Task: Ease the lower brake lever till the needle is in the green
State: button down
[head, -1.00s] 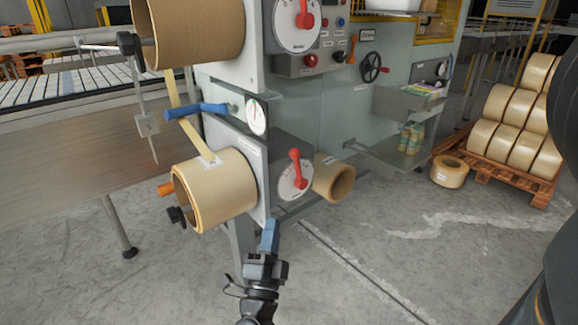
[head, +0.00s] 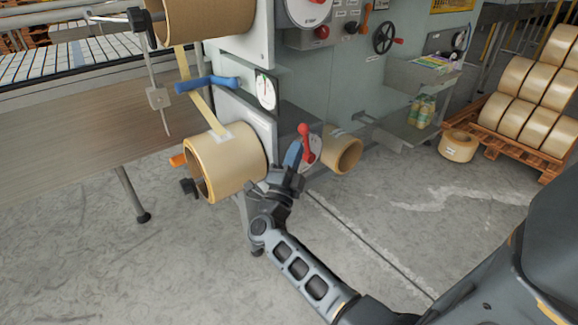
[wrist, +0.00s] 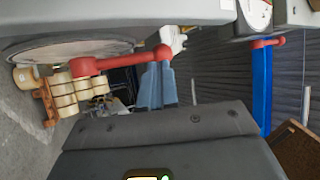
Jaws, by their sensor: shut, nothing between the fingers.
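The lower brake lever (head: 304,131) is red and stands nearly upright on a white dial plate (head: 316,147), partly hidden by my gripper in the head view. My gripper (head: 294,150) has its blue fingers together, with nothing between them, just left of the lever. In the wrist view the lever (wrist: 125,58) runs across the picture, and my fingertips (wrist: 160,66) are close by its right end. I cannot tell whether they touch. The round gauge (head: 266,90) is above, with a white face and a green mark; its needle is too small to read surely.
A tan tape roll (head: 230,160) is just left of my gripper, and a smaller roll (head: 344,152) is right of the lever. A blue handle (head: 207,84) sticks out by the gauge. Stacked rolls stand on a pallet (head: 530,160) at right. The floor in front is open.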

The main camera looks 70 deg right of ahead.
aim_at(303, 134)
jog(key=shift+x, duration=1.2)
jog(key=shift+d, duration=0.1)
jog(key=shift+s+d+r, duration=0.15)
jog(key=shift+d+r, duration=0.25)
jog(key=shift+d, duration=0.1)
